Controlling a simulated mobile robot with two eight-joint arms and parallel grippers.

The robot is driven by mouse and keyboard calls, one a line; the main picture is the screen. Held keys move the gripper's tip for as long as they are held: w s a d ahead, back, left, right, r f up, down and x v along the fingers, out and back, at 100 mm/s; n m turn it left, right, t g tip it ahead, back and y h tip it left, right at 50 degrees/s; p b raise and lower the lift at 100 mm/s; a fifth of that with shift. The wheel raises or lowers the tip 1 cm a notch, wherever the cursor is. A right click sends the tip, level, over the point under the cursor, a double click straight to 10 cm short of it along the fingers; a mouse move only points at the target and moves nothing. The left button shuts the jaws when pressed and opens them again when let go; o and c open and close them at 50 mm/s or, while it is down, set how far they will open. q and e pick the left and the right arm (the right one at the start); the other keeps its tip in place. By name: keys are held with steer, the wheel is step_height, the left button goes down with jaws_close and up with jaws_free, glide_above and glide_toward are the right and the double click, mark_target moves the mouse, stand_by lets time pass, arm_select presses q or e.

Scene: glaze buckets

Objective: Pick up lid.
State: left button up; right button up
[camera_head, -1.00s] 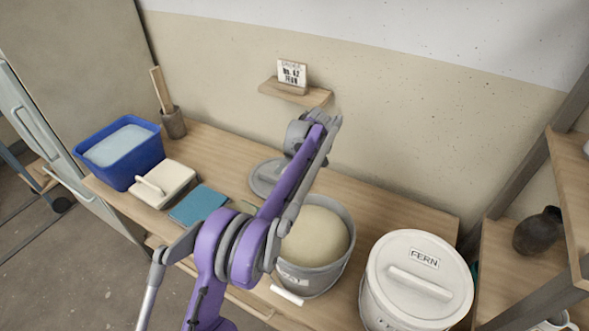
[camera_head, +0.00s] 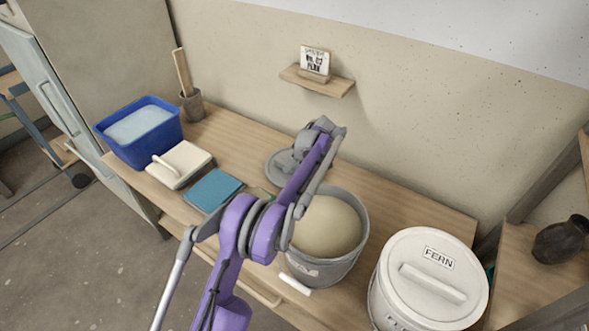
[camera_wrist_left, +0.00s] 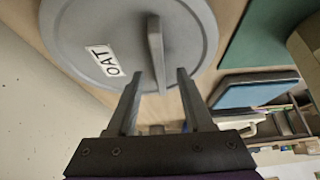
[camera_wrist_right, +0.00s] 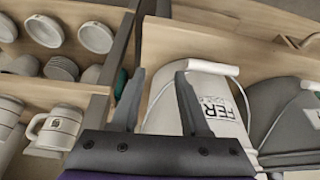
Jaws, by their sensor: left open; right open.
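The grey round lid (camera_head: 277,170) lies on the wooden table behind the open grey bucket (camera_head: 325,268). In the left wrist view the lid (camera_wrist_left: 92,25) shows an OAT label and a raised bar handle (camera_wrist_left: 155,45). My left gripper (camera_wrist_left: 160,76) is open just above the lid, with the handle's near end between its fingertips in that view; whether they touch it I cannot tell. My left arm hides part of the lid in the head view. My right gripper (camera_wrist_right: 161,70) is open and empty, in front of a white FERN bucket (camera_wrist_right: 195,100).
The bucket beside the lid holds pale glaze. A white lidded FERN bucket (camera_head: 425,285) stands at the right. A blue basin (camera_head: 140,150), a cream slab (camera_head: 180,165) and a teal book (camera_head: 213,190) are at the left. A small wall shelf (camera_head: 330,84) is behind the lid.

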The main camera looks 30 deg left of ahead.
arm_select(q)
steer(key=shift+a+f, duration=0.3)
steer(key=shift+f, duration=0.2)
jaws_close()
steer(key=shift+r, duration=0.1)
